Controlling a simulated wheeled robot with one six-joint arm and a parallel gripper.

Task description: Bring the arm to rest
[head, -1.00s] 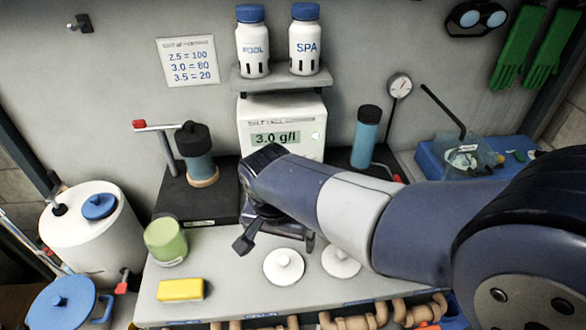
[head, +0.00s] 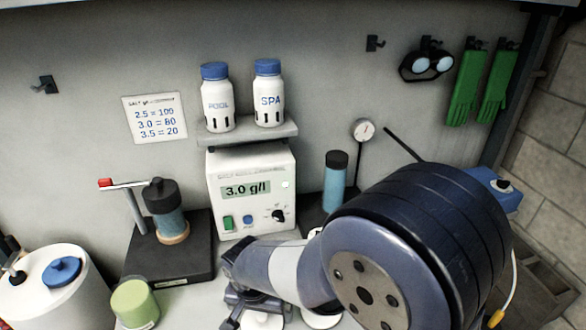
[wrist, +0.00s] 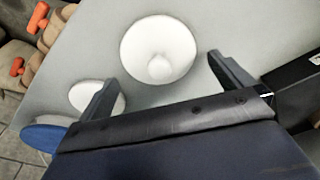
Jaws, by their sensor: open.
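My gripper (wrist: 158,88) is open and empty in the wrist view, its two fingers spread apart. A round white lid with a knob (wrist: 158,52) lies on the grey bench beyond and between the fingertips. A second white disc (wrist: 98,97) shows partly behind the left finger. In the head view my gripper (head: 240,308) is low over the bench in front of the salt meter box (head: 252,190), partly hidden by my own arm. The meter reads 3.0 g/l.
A black stand with a blue cylinder (head: 168,222) and a green jar (head: 135,303) stand left of my arm. A blue bottle (head: 335,182) stands behind it. POOL (head: 217,105) and SPA (head: 269,98) bottles sit on a shelf. A white drum (head: 55,295) is at far left.

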